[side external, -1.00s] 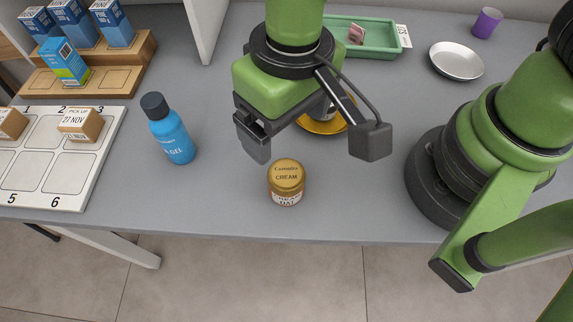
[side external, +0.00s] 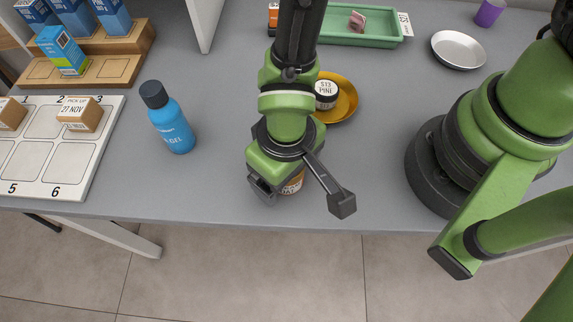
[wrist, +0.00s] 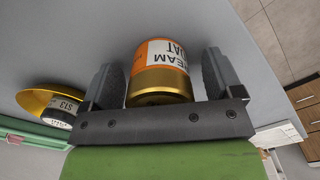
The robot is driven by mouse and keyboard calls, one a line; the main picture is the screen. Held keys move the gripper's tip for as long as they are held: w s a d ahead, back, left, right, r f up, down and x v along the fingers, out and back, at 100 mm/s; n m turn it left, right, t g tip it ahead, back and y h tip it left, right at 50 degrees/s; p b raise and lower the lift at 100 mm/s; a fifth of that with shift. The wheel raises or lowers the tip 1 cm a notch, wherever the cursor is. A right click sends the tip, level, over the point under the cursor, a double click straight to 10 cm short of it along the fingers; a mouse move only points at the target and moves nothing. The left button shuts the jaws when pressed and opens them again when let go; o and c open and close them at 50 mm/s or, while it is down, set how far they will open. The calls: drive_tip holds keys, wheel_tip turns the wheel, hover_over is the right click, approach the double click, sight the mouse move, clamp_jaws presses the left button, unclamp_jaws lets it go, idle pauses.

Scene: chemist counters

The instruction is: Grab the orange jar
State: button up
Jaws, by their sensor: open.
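The orange jar (wrist: 160,70) has a gold lid and an orange and white label reading "CREAM". It stands on the grey counter near the front edge. In the side external view the jar (side external: 293,184) is mostly hidden behind my gripper (side external: 303,198). In the wrist view my gripper (wrist: 163,78) is open, with one finger on each side of the jar.
A blue gel bottle (side external: 168,122) stands to the left. A yellow saucer (side external: 346,103) with a white-labelled jar (side external: 326,92) is behind. A green tray (side external: 375,38) and a metal dish (side external: 458,50) lie further back. A numbered board (side external: 95,160) is at far left.

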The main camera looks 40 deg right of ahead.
drive_tip(key=shift+f, duration=0.15)
drive_tip(key=c, duration=1)
drive_tip(key=shift+c, duration=0.3)
